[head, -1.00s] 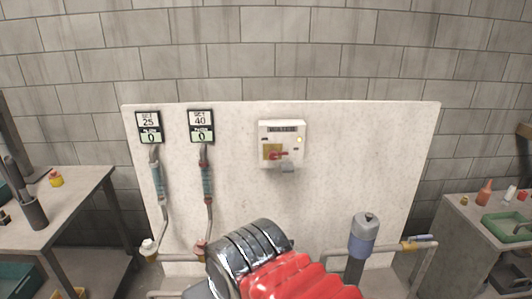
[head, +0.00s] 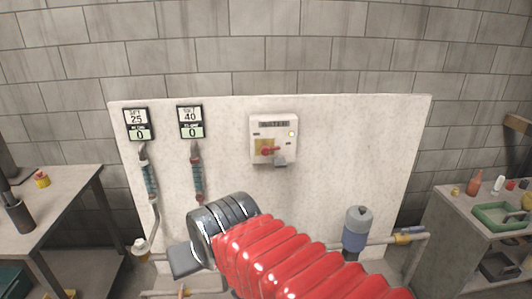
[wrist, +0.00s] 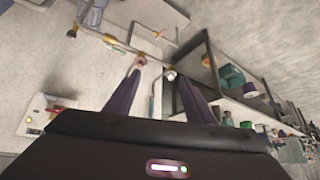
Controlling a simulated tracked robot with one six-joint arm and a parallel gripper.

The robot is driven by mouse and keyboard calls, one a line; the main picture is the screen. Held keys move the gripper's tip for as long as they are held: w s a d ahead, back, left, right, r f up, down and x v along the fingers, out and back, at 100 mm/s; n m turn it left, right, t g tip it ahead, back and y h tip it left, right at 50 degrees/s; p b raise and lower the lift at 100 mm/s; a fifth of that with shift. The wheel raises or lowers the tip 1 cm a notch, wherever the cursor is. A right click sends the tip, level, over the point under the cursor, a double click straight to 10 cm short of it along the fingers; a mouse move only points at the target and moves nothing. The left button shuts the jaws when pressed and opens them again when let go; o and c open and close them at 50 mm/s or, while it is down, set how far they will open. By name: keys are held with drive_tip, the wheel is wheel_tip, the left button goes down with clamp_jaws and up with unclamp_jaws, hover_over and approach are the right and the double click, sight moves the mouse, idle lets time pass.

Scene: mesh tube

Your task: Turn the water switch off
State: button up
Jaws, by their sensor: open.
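The water switch box (head: 286,127) is a white box on the upright white panel, with a dark label strip on top. A red handle (head: 268,151) sits over a yellow plate on it, lying roughly sideways. A small pale lamp shows at its right. In the wrist view a white box with a yellow and a red spot, likely the switch box (wrist: 38,112), is at the far left, outside the fingers. My gripper (wrist: 158,76) is open and empty, its two dark fingers apart. In the head view my red arm sleeve is below the box; the fingers are hidden.
Two display panels (head: 137,123) (head: 191,121) with hoses below them are left on the white board (head: 330,150). A grey-blue cylinder (head: 356,232) and pipes stand at the lower right. Workbenches flank the board at left (head: 50,205) and right (head: 450,215).

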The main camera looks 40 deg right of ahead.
drive_tip(key=w+d+m+t+h, duration=0.1)
drive_tip(key=w+d+m, duration=0.1)
drive_tip(key=w+d, duration=0.35)
drive_tip(key=w+d+m+t+h, duration=0.1)
drive_tip(key=w+d+m, duration=0.15)
drive_tip(key=w, duration=0.55)
drive_tip(key=m+t+h, duration=0.6)
drive_tip(key=m+h, duration=0.2)
drive_tip(key=m, duration=0.3)
approach(266, 153)
drive_tip(key=v, duration=0.3)
drive_tip(key=shift+w+d+r, duration=0.15)
drive_tip(key=shift+r, duration=0.05)
drive_tip(key=shift+w, duration=0.15)
drive_tip(key=shift+x, duration=6.8)
drive_tip(key=shift+f, duration=0.15)
drive_tip(key=c, duration=1.1)
